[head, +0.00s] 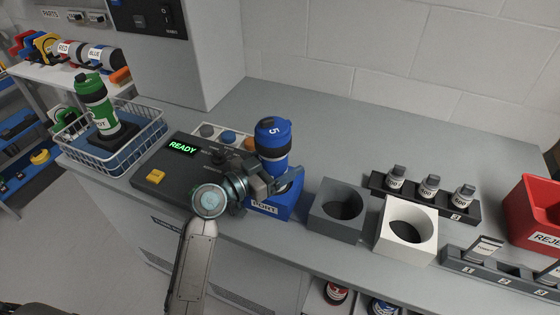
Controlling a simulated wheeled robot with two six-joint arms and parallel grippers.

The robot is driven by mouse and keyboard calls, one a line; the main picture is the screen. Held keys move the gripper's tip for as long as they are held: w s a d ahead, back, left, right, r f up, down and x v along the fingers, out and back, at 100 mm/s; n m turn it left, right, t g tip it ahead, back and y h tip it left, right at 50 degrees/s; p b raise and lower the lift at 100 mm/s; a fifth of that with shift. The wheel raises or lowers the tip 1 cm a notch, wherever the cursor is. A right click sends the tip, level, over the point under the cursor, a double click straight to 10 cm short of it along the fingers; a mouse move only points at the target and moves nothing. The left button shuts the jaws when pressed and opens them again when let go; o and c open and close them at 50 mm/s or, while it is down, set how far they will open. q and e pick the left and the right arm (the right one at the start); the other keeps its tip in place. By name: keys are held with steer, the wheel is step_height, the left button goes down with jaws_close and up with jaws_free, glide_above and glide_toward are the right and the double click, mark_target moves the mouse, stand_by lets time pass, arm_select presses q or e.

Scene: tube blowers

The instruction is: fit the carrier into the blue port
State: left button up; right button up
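The gripper hides the carrier's bottom and the port's opening, so I cannot tell whether the carrier's end is inside. My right gripper is not in view.
A dark console (180,170) with a green READY display is left of the port. A grey socket block (336,222) and a white one (405,250) stand to the right. A basket (73,150) holds a green canister (95,100).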

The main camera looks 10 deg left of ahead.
arm_select(q)
steer(key=shift+s+a+r, duration=0.1)
steer(key=shift+r, duration=0.05)
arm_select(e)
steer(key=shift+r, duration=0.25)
arm_select(q)
steer(key=b+v, duration=0.3)
steer(key=v, duration=0.8)
steer(key=shift+s+a, duration=0.25)
steer(key=shift+s, duration=0.05)
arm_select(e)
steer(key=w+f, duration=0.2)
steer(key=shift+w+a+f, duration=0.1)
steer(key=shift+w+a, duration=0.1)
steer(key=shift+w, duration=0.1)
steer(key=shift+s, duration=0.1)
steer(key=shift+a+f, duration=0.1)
